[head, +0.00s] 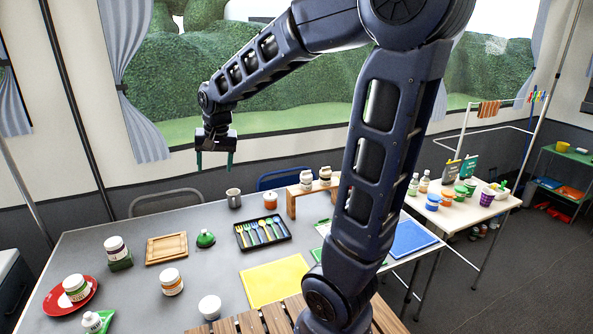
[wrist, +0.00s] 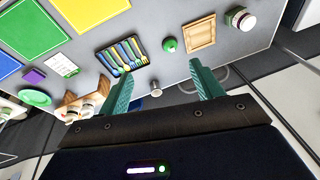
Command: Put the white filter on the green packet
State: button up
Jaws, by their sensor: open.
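My gripper (head: 215,162) is open and empty, raised high above the far side of the grey table. Its two teal fingers also show spread apart in the wrist view (wrist: 159,72). A small white rounded thing (head: 209,307) stands at the table's near edge in the head view; I cannot tell if it is the white filter. A green block (head: 120,262) lies under a white jar (head: 115,247) at the left. An upright green packet-like thing (head: 468,167) stands on the right-hand table. I cannot tell which green thing is the packet.
A cutlery tray (head: 262,232), wooden tray (head: 166,248), metal cup (head: 233,198) and yellow mat (head: 274,284) lie on the grey table (head: 140,295). A red plate (head: 52,299) bears a jar. A wooden stand (head: 292,204) holds jars. The air around my gripper is clear.

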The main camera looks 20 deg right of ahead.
jog(key=s+d+r+n+t+h, duration=0.1)
jog(key=s+d+r+t, duration=0.1)
jog(key=s+d, duration=1.5)
jog(key=shift+d, duration=0.95)
